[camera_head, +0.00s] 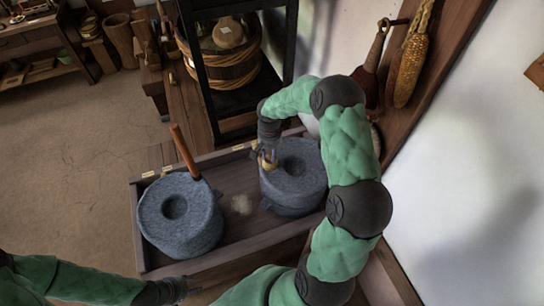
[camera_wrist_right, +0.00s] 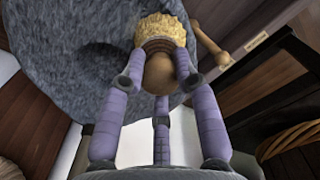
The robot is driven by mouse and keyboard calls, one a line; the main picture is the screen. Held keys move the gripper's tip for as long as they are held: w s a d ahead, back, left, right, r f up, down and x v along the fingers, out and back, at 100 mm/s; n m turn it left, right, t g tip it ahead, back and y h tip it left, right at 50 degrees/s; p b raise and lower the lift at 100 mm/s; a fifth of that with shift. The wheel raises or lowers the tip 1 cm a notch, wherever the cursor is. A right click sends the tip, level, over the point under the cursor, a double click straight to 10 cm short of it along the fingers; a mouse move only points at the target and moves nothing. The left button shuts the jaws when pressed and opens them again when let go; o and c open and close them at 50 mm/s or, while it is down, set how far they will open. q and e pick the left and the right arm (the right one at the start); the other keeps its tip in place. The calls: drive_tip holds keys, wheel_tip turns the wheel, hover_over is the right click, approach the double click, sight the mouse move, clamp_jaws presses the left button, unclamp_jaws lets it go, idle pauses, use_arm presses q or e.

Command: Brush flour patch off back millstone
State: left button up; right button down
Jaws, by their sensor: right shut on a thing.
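The back millstone (camera_head: 303,180) is a grey round stone with a central hollow, at the right end of the wooden trough (camera_head: 236,232). It fills the upper left of the right wrist view (camera_wrist_right: 50,65). My right gripper (camera_head: 268,152) is shut on a small brush (camera_head: 268,163) over this stone's left rim. In the wrist view the brush (camera_wrist_right: 160,70) has straw bristles against or just above the stone; contact is unclear. I see no distinct flour patch on the stone; arm and brush hide part. A pale smudge (camera_head: 241,204) lies on the trough floor. My left gripper (camera_head: 178,288) is by the front edge.
The other millstone (camera_head: 180,214), with an upright wooden handle (camera_head: 184,150), stands at the trough's left end. A black rack (camera_head: 240,98) holding a rope-bound tub (camera_head: 222,67) stands behind. A corn cob (camera_head: 411,65) hangs on the right. Floor on the left is clear.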

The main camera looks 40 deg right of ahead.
idle(0.3)
drive_tip(key=shift+r+p, duration=1.9)
drive_tip(key=shift+r, duration=1.1)
drive_tip(key=shift+r+p, duration=1)
drive_tip(key=shift+r, duration=0.55)
drive_tip(key=shift+f, duration=0.1)
